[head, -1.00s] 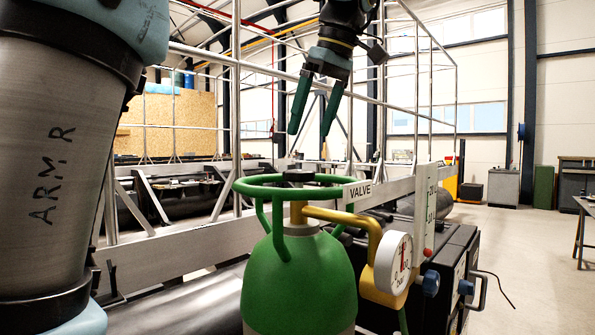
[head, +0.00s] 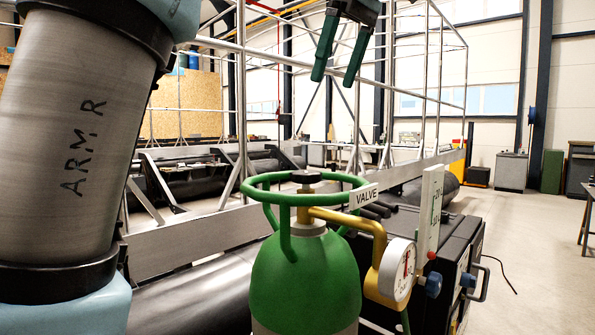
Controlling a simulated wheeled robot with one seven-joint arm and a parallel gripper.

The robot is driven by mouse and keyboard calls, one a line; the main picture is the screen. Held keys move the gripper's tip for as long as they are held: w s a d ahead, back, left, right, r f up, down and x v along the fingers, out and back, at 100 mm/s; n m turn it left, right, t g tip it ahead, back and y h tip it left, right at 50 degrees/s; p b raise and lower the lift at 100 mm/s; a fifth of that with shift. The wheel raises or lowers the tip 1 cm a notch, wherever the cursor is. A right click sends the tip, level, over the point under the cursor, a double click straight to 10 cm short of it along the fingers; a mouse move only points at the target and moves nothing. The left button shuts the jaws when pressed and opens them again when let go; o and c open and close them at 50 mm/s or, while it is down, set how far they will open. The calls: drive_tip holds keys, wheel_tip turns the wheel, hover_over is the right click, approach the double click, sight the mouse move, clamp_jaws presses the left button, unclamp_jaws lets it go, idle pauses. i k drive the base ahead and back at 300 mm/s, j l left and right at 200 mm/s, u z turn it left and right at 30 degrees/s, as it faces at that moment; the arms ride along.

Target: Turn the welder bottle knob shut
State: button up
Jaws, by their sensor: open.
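The welder bottle (head: 305,275) is a green gas cylinder standing upright in the lower middle of the head view. A green ring guard (head: 258,190) circles its top. The black knob (head: 305,176) sits on a brass valve stem in the middle of the ring, beside a white "VALVE" label (head: 365,196). My gripper (head: 333,80) hangs above and slightly right of the knob, its two green fingers pointing down and apart. It is open and empty, clear of the bottle. The upper part of the gripper is cut off by the top edge.
A brass pipe leads right from the valve to a white round gauge (head: 398,269) with a blue knob (head: 433,284). A black case (head: 455,270) stands behind. Metal railings (head: 240,100) rise behind the bottle. Clear floor (head: 530,250) lies to the right.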

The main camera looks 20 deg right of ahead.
sight(305, 177)
drive_tip(key=k, duration=1)
